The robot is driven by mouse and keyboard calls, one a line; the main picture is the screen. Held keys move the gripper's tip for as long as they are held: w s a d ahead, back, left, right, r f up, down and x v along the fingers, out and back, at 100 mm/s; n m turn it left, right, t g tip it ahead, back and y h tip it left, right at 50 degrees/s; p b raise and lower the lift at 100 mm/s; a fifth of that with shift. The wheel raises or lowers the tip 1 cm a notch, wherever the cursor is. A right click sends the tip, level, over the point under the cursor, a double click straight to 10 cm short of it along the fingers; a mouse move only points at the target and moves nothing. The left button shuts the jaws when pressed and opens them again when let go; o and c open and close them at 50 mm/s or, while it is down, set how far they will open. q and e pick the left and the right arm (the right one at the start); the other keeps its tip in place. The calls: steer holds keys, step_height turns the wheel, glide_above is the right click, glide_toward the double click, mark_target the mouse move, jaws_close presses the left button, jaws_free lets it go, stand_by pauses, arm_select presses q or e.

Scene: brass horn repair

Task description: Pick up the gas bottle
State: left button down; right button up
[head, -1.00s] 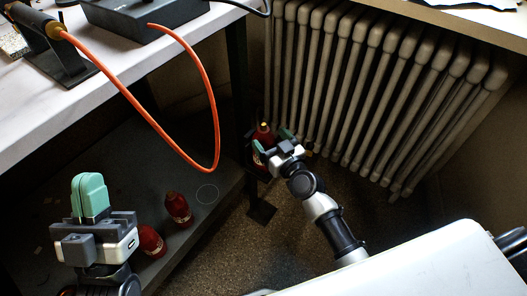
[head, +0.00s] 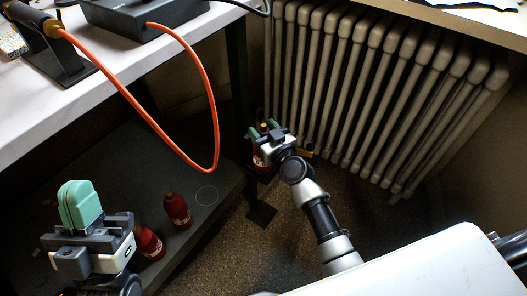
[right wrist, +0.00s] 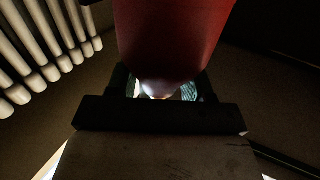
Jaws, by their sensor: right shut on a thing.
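A red gas bottle with a pale label is in my right gripper (head: 264,131), by the dark table leg and the radiator. The bottle (right wrist: 170,35) fills the upper middle of the right wrist view, close in front of the jaws. The right gripper is shut on it; the teal fingers are on either side of its upper part in the head view. Whether its base touches anything is hidden. My left gripper (head: 80,204) is at the lower left, its teal fingers together, with nothing seen between them.
Two more red bottles (head: 177,210) (head: 149,243) stand on the dark lower shelf (head: 110,165), near a thin drawn circle (head: 207,195). An orange hose (head: 205,90) hangs from the bench (head: 110,90). A radiator (head: 370,90) stands behind my right arm.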

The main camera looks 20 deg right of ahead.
jaws_close()
steer(key=shift+r, duration=0.1)
